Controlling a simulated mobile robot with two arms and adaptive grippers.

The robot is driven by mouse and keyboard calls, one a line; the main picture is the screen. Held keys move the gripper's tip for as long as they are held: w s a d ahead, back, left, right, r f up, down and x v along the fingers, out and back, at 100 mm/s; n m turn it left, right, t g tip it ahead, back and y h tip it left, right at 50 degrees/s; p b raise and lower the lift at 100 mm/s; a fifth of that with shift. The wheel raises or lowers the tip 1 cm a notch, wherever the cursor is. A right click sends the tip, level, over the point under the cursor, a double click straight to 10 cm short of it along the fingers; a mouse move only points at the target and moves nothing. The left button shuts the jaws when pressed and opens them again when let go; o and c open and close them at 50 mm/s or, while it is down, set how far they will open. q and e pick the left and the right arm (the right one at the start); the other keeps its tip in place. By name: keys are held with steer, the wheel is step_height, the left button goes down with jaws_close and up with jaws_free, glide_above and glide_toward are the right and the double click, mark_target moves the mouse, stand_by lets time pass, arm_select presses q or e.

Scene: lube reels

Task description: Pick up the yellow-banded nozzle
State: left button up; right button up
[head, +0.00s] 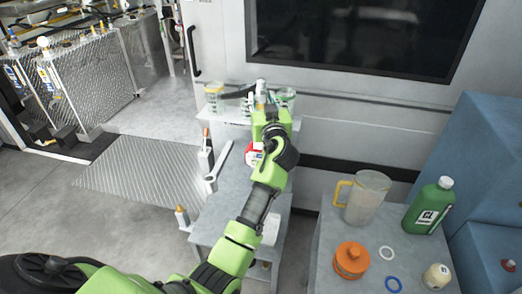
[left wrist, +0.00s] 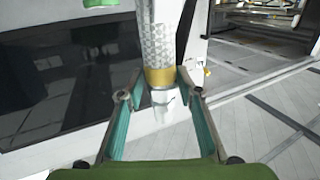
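The yellow-banded nozzle (left wrist: 159,76) hangs upright in the left wrist view, with a grey patterned upper part, a yellow band and a pale lower end. My left gripper (left wrist: 157,92) is open, with one finger on each side of the nozzle near its band. A gap shows between the left finger and the nozzle; the right finger is close to it, and I cannot tell whether it touches. In the head view my left gripper (head: 262,100) is stretched out over the grey cart, and the nozzle cannot be made out clearly there. My right gripper is not in view.
Clear containers (head: 213,96) stand at the back of the grey cart (head: 228,205). A nearer table at right holds a pitcher (head: 367,198), a green bottle (head: 430,207), an orange lid (head: 351,259) and rings (head: 387,253). Open floor lies to the left.

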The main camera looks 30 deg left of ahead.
mark_target(262, 80)
arm_select(q)
steer(key=shift+a, duration=0.1)
jaws_close()
steer(key=shift+w+a, duration=0.1)
steer(key=shift+r, duration=0.45)
step_height(262, 80, up, 8)
steer(key=shift+f+b, duration=0.15)
steer(key=shift+b, duration=0.9)
steer(key=shift+w+r, duration=0.1)
steer(key=shift+r, duration=0.55)
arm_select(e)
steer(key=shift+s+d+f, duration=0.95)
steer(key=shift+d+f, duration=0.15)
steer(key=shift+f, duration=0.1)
